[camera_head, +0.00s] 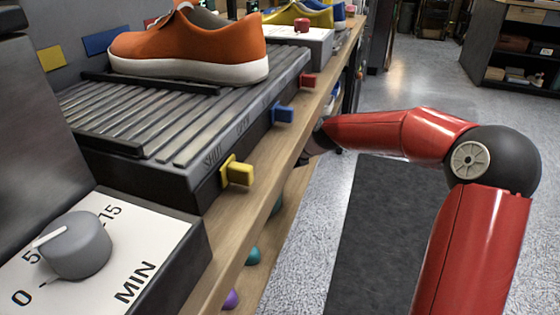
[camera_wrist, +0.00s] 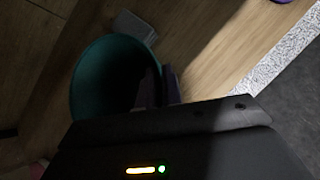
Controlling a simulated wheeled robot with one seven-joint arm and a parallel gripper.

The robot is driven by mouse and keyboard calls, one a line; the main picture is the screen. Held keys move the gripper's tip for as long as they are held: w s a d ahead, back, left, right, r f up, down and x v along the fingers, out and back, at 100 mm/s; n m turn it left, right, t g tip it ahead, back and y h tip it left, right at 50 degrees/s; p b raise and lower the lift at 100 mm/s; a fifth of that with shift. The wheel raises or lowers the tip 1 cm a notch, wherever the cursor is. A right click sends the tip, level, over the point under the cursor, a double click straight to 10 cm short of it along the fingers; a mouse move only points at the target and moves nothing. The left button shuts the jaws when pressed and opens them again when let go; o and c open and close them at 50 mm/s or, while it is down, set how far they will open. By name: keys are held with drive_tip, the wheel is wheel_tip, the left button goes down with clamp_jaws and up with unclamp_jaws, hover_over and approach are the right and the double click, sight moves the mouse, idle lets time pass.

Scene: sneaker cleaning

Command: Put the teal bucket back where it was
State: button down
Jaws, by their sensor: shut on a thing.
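The teal bucket (camera_wrist: 90,85) shows in the wrist view, left of centre, with its dark round opening toward the camera. My gripper (camera_wrist: 158,86) is shut on the right side of its rim, with one finger inside the dark opening. The bucket is over or on a wooden shelf surface (camera_wrist: 210,65); I cannot tell whether its base touches.
The wooden bench (camera_head: 232,222) carries an orange sneaker (camera_head: 190,47) on a ridged rack. Yellow (camera_head: 238,173) and blue (camera_head: 283,113) levers jut from its front. A pale block (camera_wrist: 135,26) is beside the bucket. Rounded teal (camera_head: 253,256) and purple (camera_head: 230,298) things sit below the bench.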

drive_tip(key=shift+f, duration=0.25)
drive_tip(key=c, duration=1.6)
unclamp_jaws()
drive_tip(key=shift+f, duration=0.1)
drive_tip(key=shift+o, duration=0.2)
drive_tip(key=shift+s+d+r, duration=0.1)
drive_tip(key=shift+d+r, duration=0.1)
drive_tip(key=shift+r, duration=0.15)
drive_tip(key=v, duration=0.7)
drive_tip(key=shift+p, duration=0.4)
drive_tip(key=shift+s+f, duration=0.1)
drive_tip(key=shift+f, duration=0.05)
